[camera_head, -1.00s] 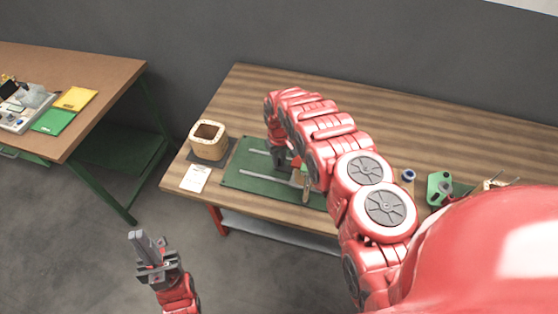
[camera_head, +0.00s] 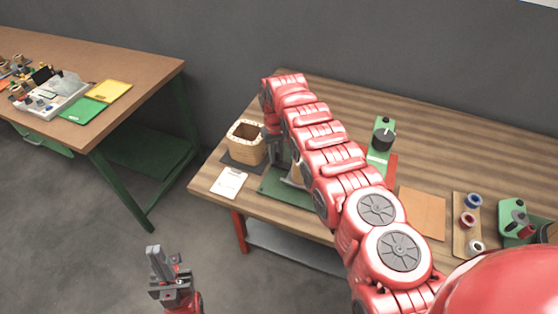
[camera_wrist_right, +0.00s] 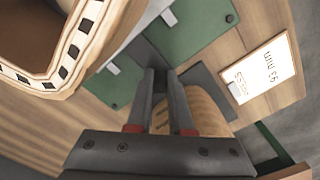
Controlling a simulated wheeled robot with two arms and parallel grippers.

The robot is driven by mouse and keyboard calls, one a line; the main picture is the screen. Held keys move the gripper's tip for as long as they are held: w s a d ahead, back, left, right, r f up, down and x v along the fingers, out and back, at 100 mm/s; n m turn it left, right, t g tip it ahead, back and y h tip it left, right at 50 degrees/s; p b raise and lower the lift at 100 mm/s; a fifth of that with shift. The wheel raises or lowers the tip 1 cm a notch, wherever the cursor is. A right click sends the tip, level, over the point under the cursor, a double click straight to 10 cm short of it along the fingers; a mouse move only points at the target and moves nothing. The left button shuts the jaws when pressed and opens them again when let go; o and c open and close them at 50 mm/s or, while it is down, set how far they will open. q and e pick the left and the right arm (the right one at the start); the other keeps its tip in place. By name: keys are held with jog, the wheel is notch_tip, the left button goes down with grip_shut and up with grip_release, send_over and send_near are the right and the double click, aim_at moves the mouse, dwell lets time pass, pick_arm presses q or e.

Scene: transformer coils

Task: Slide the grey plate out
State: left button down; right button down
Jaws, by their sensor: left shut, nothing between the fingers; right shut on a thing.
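The dark grey plate (camera_head: 236,163) lies on the wooden table under a tan square coil (camera_head: 246,147). My right gripper (camera_head: 273,148) is low, just right of that coil. In the wrist view its fingers (camera_wrist_right: 164,78) are close together on a narrow dark piece, which looks like the plate's edge; the contact is partly hidden. My left gripper (camera_head: 157,262) is shut and empty, in front of the table.
A white card (camera_head: 229,183) lies in front of the coil. A green board (camera_head: 284,192) is close by, mostly behind my right arm. A tan former (camera_wrist_right: 97,35) with a black-and-white rim looms near the right wrist camera. Spools (camera_head: 467,220) stand farther right.

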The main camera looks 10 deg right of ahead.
jog(key=shift+w+a, duration=0.15)
jog(key=shift+a, duration=0.15)
jog(key=c, duration=0.8)
grip_release()
notch_tip(320, 180, up, 3)
jog(key=shift+w+d+f+p, duration=0.1)
jog(key=shift+w+f+p, duration=0.1)
jog(key=shift+p, duration=0.1)
jog(key=shift+s+r, duration=0.2)
jog(key=shift+r, duration=7.2)
